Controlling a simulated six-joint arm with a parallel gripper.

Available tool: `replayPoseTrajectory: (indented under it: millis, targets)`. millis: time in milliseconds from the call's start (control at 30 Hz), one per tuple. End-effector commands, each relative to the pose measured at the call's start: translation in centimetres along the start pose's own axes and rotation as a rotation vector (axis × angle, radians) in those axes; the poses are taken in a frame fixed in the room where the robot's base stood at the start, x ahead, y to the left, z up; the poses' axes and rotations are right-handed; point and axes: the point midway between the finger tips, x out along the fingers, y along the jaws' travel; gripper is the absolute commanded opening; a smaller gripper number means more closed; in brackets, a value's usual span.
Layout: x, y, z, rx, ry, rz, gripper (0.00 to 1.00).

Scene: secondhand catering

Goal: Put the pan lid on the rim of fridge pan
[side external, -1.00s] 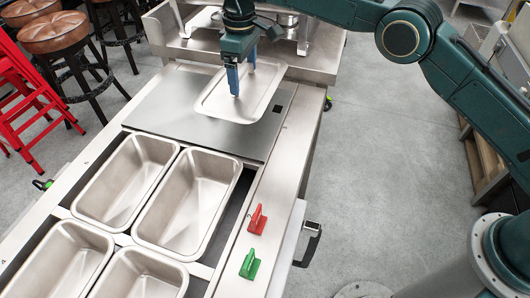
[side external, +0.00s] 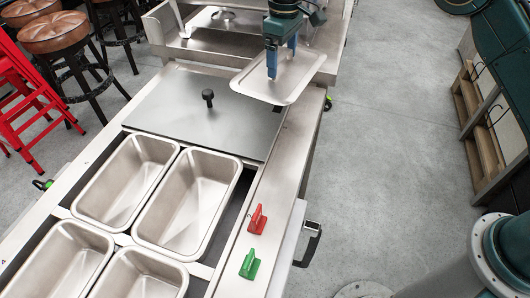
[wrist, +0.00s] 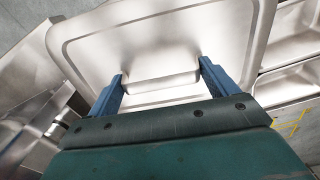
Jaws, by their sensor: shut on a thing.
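The pan lid (side external: 300,72) is a flat silver rectangle with rounded corners, raised above the counter's right side in the side view. My gripper (side external: 281,62) is shut on the lid's raised middle handle, its blue fingers on either side. In the wrist view, my gripper (wrist: 161,70) holds the lid (wrist: 160,35), which fills most of the picture. The fridge pans are deep, open metal bins; the back two are the left pan (side external: 126,181) and the right pan (side external: 188,205). Which one is meant cannot be told. The lid is apart from all of them.
A flat metal cover (side external: 165,110) with a black knob (side external: 208,97) lies behind the pans. A steel shelf unit (side external: 230,42) stands at the back. Stools are at upper left.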

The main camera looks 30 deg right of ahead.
Motion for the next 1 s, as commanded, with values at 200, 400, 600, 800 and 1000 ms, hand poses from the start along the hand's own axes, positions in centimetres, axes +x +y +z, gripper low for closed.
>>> replayPoseTrajectory:
  millis: [200,400,600,800,1000]
  targets:
    - [-0.8,2.8,4.0,0.073,0.001,0.000,0.55]
    - [-1.1,4.6,7.8,0.137,0.000,0.000,0.55]
    - [-1.3,5.9,11.9,0.200,0.000,0.001,0.55]
    - [-1.3,6.7,15.9,0.258,0.000,0.001,0.55]
    - [-1.2,6.9,18.4,0.293,0.001,0.001,0.55]
